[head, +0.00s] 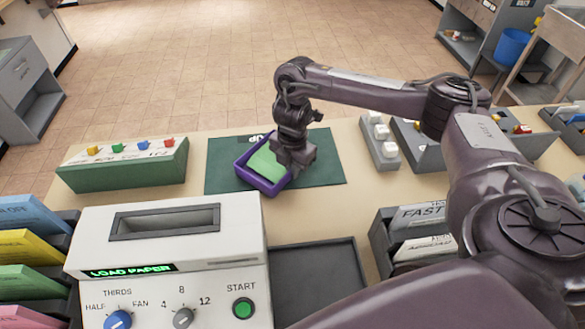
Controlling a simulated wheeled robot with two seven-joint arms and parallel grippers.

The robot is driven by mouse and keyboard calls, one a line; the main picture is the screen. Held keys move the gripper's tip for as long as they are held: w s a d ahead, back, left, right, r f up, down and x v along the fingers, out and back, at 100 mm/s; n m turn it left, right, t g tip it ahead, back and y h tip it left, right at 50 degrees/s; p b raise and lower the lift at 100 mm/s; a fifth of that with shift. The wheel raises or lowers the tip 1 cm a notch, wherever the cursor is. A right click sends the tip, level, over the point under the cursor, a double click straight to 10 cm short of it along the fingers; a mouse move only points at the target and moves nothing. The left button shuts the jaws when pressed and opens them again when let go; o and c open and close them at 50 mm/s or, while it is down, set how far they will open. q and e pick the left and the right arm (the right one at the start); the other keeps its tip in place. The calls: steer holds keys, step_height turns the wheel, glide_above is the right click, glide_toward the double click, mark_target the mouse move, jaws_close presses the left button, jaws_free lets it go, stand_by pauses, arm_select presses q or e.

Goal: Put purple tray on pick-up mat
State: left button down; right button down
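The purple tray (241,172) sits over the left part of the dark green pick-up mat (322,168) in the head view. A light green sheet or stack lies in the tray. My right gripper (291,165) points down at the tray's right side, overlapping its rim. Its fingertips are hidden, so I cannot tell whether it grips the rim. I also cannot tell whether the tray rests fully on the mat. My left gripper is not in view.
A green box (124,165) with coloured knobs stands left of the mat. A white machine (170,245) reading "LOAD PAPER" stands in front, with a dark flat tray (315,280) beside it. A grey block with white buttons (377,142) is right of the mat. Coloured folders (28,250) fill the left edge.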

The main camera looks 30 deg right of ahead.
steer(key=c, duration=1.6)
jaws_free()
steer(key=shift+f, duration=0.1)
steer(key=shift+c, duration=0.2)
step_height(320, 180, up, 12)
steer(key=p, duration=0.4)
steer(key=shift+r, duration=0.2)
steer(key=shift+f, duration=0.1)
